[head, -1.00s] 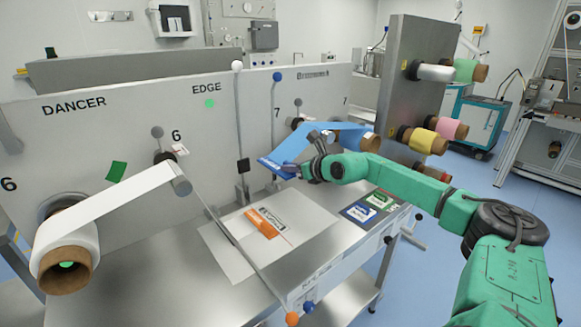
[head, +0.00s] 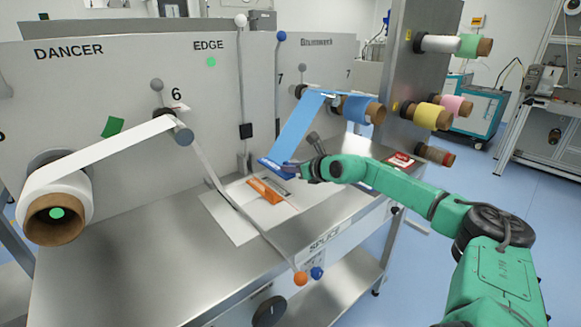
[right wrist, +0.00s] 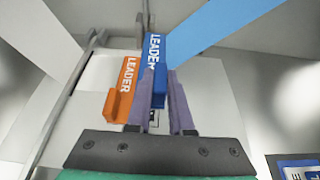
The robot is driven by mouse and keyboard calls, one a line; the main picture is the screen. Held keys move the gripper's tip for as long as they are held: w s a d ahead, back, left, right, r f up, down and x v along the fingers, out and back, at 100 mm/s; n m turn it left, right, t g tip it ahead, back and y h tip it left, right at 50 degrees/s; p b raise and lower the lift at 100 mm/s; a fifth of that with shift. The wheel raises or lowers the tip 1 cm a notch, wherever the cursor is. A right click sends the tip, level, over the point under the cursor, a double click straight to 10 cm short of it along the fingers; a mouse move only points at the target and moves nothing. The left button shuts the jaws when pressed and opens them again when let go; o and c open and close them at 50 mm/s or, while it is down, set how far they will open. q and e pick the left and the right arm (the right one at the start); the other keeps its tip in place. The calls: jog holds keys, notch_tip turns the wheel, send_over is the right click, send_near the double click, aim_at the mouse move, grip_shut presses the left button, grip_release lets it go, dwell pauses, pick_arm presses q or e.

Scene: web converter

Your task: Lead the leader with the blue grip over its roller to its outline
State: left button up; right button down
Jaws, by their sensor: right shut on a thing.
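The blue grip (head: 272,167) is a flat bar on the end of a blue web (head: 300,128). My right gripper (head: 293,171) is shut on it. In the right wrist view the blue grip (right wrist: 155,62), marked LEADER, stands between my fingers (right wrist: 160,103). The web runs from the blue roll (head: 362,110) across the roller near the 7 mark, then slopes down to the grip. An orange grip (head: 264,191) lies on the pale splice sheet (head: 228,216); it also shows in the right wrist view (right wrist: 121,92). A dark-marked outline (head: 278,186) beside it is partly hidden. My left gripper is out of view.
A thin bar ends in an orange knob (head: 300,279). Coloured rolls (head: 428,115) stand at right. The front left of the steel table (head: 120,265) is bare.

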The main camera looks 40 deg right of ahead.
aim_at(290, 194)
notch_tip(290, 194, down, 5)
jog(key=b, duration=0.3)
jog(key=shift+a+r, duration=0.1)
jog(key=shift+a, duration=0.05)
jog(key=shift+f+b, duration=0.55)
jog(key=shift+b, duration=0.1)
jog(key=shift+f, duration=0.4)
dwell(0.4)
jog(key=c, duration=0.7)
grip_release()
jog(key=shift+b, duration=0.3)
